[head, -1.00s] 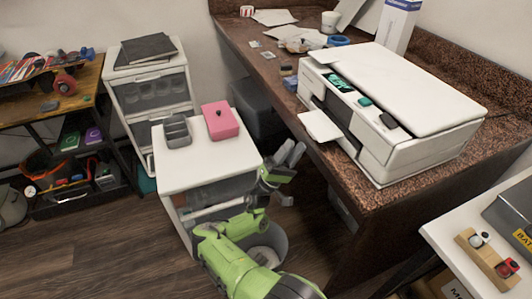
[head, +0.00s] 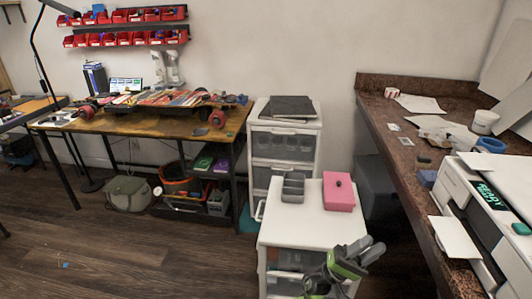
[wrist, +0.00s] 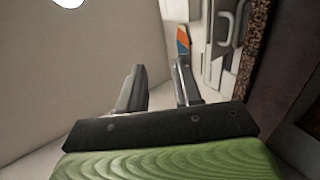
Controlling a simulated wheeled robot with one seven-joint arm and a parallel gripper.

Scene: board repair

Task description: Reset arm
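My gripper (head: 362,250) is at the lower right of the head view, at the end of my green arm. It is in front of the right edge of the white drawer cabinet (head: 290,229). In the wrist view my gripper (wrist: 162,88) shows two dark fingers standing apart with nothing between them. It is open and empty. Most of my arm is below the head view's lower edge.
A pink box (head: 338,194) and a grey divided holder (head: 293,188) stand on the cabinet. A printer (head: 462,182) sits on the granite counter (head: 395,135) at right. A workbench (head: 75,123) with a skateboard is at left. The wooden floor (head: 110,250) at lower left is mostly clear.

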